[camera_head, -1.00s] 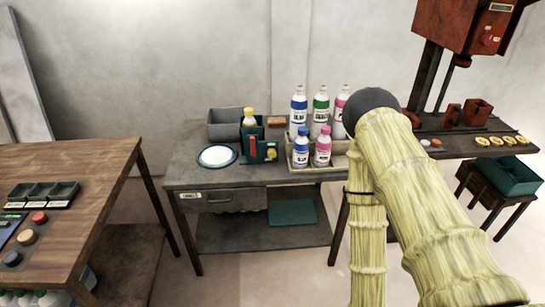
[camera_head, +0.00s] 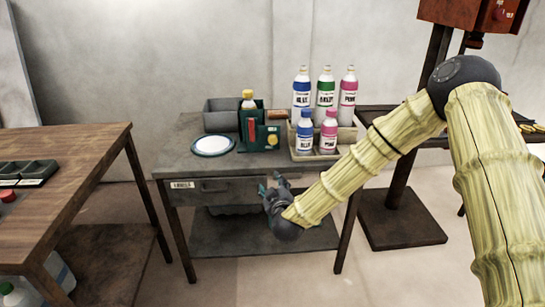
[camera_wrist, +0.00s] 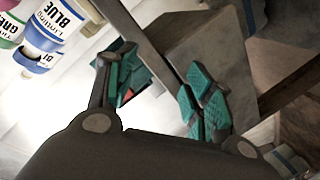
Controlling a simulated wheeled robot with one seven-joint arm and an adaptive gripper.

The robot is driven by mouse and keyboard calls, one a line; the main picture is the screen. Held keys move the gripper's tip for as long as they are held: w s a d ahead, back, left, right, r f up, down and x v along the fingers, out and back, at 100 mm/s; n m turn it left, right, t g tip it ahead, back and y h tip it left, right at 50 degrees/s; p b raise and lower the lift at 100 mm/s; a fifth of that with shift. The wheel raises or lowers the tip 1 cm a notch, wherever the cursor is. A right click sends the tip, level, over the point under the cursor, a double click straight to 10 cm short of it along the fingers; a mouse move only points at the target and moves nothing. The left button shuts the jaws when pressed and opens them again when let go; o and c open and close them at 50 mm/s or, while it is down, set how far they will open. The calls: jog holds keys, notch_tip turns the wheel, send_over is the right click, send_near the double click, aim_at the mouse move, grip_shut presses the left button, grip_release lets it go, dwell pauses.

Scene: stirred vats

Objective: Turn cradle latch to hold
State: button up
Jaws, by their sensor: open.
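The green cradle (camera_head: 262,142) stands on the grey workbench, holding a yellow-capped bottle (camera_head: 248,100). Its front has a red upright bar (camera_head: 251,132) and a small yellow knob (camera_head: 272,139); I cannot tell which is the latch. My gripper (camera_head: 275,187) is open and empty, in front of the bench's front edge, below and apart from the cradle. In the wrist view, my open gripper (camera_wrist: 160,88) shows its teal finger pads. Part of the cradle (camera_wrist: 130,90) shows there beyond the left finger, partly hidden by it.
A tray of several labelled bottles (camera_head: 325,95) stands right of the cradle. A white dish (camera_head: 213,145) and grey bin (camera_head: 222,112) are to its left. The bench drawer (camera_head: 232,190) is just behind my gripper. A wooden table (camera_head: 75,165) stands at the left.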

jog(key=t+h+b, duration=0.2)
send_near(272, 140)
jog(key=w, duration=0.9)
jog(key=shift+d+f+b, duration=0.2)
jog(key=shift+b, duration=0.2)
jog(key=c, duration=1)
